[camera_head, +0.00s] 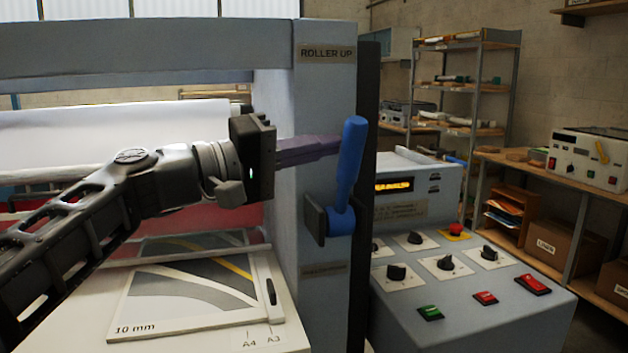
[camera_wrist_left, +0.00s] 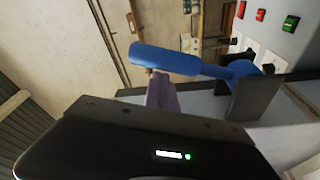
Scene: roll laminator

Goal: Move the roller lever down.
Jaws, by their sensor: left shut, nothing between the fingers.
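The blue roller lever (camera_head: 349,165) stands on the side of the grey laminator post, tilted slightly right at its top, with its pivot (camera_head: 341,221) in a dark bracket. The "ROLLER UP" label (camera_head: 327,53) is above it; a lower label (camera_head: 323,269) is too dim to read. My left gripper (camera_head: 335,144) is shut and empty, its purple fingers reaching the upper part of the lever from the left. In the left wrist view the lever (camera_wrist_left: 185,62) crosses just beyond the fingertips (camera_wrist_left: 160,82). I cannot tell whether they touch. My right gripper is not in view.
A control panel (camera_head: 465,300) with knobs and buttons stands right of the post. A board marked 10 mm (camera_head: 185,300) lies on the laminator table below my left arm. Shelves (camera_head: 470,90) and a bench stand behind at right.

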